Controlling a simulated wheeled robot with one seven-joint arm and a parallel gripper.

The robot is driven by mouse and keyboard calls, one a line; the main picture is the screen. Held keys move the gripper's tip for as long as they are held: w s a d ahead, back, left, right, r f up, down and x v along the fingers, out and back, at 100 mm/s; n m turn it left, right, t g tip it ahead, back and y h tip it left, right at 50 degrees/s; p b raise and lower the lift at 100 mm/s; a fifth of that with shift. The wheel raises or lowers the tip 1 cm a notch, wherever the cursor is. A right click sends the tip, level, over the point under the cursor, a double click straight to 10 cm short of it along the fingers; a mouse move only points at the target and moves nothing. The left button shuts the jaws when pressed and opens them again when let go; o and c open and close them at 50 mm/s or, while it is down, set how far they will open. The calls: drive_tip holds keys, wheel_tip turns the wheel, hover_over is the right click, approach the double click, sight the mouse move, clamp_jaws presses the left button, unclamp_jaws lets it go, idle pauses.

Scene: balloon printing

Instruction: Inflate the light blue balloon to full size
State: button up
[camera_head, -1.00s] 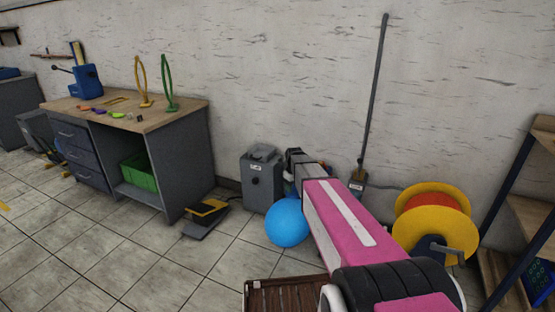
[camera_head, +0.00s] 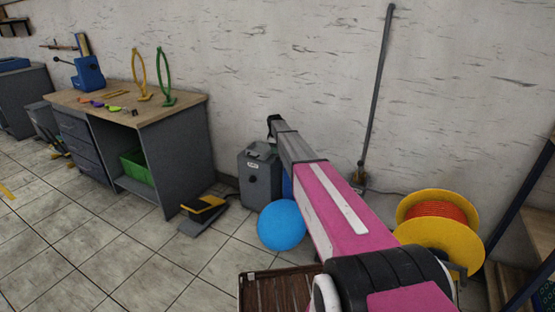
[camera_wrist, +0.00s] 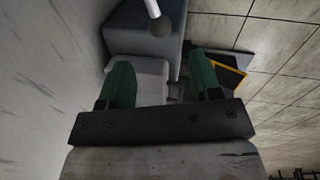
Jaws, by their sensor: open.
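A round, light blue balloon (camera_head: 281,226) is swollen to a ball in the head view, low in front of a grey machine box (camera_head: 257,182) by the wall. My pink arm passes just right of it and hides part of the box's right side. My gripper (camera_head: 273,126) is raised above the box, its fingers small and dark there. In the wrist view my gripper (camera_wrist: 160,72) shows two green fingers spread apart with nothing held between them. The grey box (camera_wrist: 145,40) lies beyond the fingers. The balloon does not show in the wrist view.
A black and yellow foot pedal (camera_head: 203,214) lies on the floor left of the box. A workbench (camera_head: 190,100) stands farther left. A reel of orange hose (camera_head: 440,218) and a shelf (camera_head: 530,215) are at the right. A brown crate (camera_head: 250,292) is low in front.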

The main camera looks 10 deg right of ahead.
sight(278, 158)
drive_tip(key=f, duration=0.2)
drive_tip(key=w+f, duration=0.1)
drive_tip(key=f, duration=0.5)
drive_tip(key=shift+w+d+f, duration=0.2)
drive_tip(key=shift+d, duration=0.2)
drive_tip(key=shift+c, duration=0.3)
clamp_jaws()
